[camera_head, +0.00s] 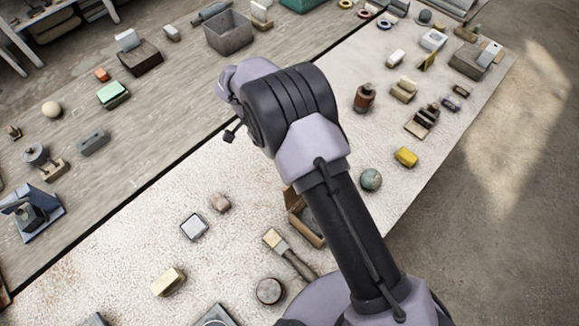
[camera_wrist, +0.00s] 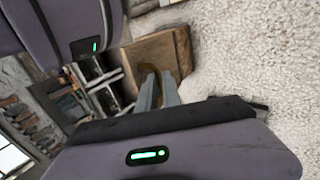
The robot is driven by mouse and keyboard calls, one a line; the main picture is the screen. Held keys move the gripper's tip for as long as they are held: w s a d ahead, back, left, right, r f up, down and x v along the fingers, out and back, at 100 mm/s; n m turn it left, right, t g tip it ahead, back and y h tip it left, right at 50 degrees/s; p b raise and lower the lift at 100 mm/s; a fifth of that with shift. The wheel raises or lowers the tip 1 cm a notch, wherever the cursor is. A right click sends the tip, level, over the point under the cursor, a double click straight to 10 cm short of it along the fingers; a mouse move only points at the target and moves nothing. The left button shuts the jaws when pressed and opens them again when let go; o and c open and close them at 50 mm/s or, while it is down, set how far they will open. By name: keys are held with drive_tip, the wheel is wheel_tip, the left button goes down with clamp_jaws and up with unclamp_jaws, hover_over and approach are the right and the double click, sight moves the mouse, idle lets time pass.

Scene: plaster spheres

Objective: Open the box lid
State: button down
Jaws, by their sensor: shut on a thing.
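The wooden box (camera_head: 308,228) stands on the pale speckled tabletop, mostly hidden behind my arm in the head view. In the wrist view a brown wooden panel of it, which looks like the lid (camera_wrist: 150,50), fills the upper middle. My gripper (camera_wrist: 157,74) has its two grey fingers close together against this panel, shut on what looks like the lid. The exact contact is too small to make out. In the head view my arm hides the gripper. How far the lid stands open cannot be told.
A brush (camera_head: 289,254) lies just left of the box, with a round dark tin (camera_head: 269,291) below it.

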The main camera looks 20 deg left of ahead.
drive_tip(key=shift+a+f, duration=0.2)
drive_tip(key=shift+f, duration=0.1)
idle(0.4)
drive_tip(key=c, duration=1.5)
unclamp_jaws()
drive_tip(key=shift+w+r, duration=0.1)
drive_tip(key=shift+p+v, duration=2.1)
drive_tip(key=shift+v, duration=3.9)
